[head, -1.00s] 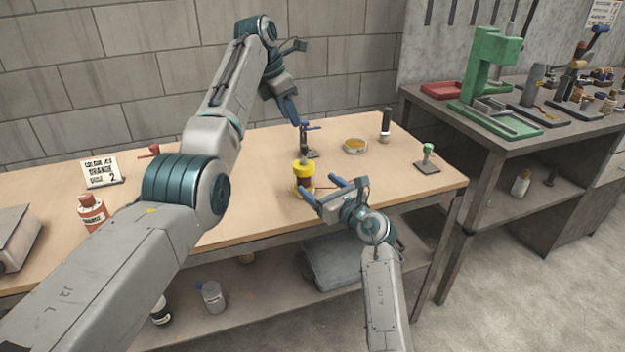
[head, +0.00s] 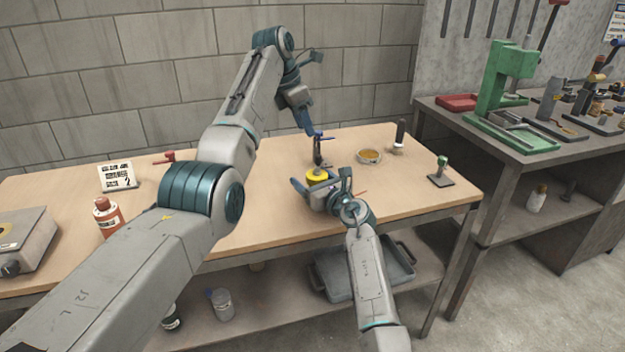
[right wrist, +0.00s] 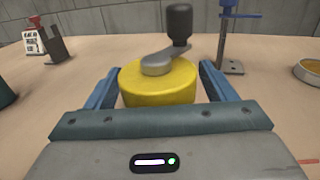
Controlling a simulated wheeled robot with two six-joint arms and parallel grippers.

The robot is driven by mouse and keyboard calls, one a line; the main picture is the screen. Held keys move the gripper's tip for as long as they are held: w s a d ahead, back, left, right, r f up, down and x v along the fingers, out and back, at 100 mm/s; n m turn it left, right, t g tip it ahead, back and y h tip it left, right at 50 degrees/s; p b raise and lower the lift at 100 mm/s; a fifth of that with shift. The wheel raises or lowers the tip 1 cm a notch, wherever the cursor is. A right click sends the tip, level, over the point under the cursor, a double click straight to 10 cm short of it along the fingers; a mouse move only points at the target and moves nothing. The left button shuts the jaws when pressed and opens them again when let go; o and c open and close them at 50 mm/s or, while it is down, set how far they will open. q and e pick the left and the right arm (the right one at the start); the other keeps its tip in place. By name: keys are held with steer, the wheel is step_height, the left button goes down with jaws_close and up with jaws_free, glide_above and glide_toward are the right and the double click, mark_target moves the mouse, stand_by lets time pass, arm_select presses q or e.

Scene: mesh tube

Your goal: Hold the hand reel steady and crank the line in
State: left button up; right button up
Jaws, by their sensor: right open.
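The hand reel is a squat yellow drum (right wrist: 158,82) with a grey crank arm (right wrist: 168,60) on top and an upright black knob (right wrist: 179,24). In the head view its yellow top (head: 318,175) shows on the bench; its lower part is hidden. My right gripper (right wrist: 157,72) is open, with one blue finger on each side of the drum. I cannot tell whether the fingers touch it. In the head view my right gripper (head: 322,182) reaches in from the front. My left gripper (head: 308,130) points down above and behind the reel, its jaws not clear.
A small clamp with a blue bar (right wrist: 240,15) stands close behind the reel. A round dish (head: 369,157), a black-handled tool (head: 399,135) and a green-knobbed stand (head: 440,172) are to the right.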

arm_select(q)
steer(key=shift+o, duration=0.3)
arm_select(e)
steer(key=c, duration=1.1)
steer(key=shift+c, duration=0.2)
arm_select(q)
steer(key=m+t+h, duration=0.9)
steer(key=m+t, duration=0.2)
steer(key=m, duration=2.1)
glide_toward(316, 160)
steer(key=x, duration=1.2)
steer(key=shift+w+d, duration=0.2)
steer(key=shift+w, duration=0.15)
jaws_close()
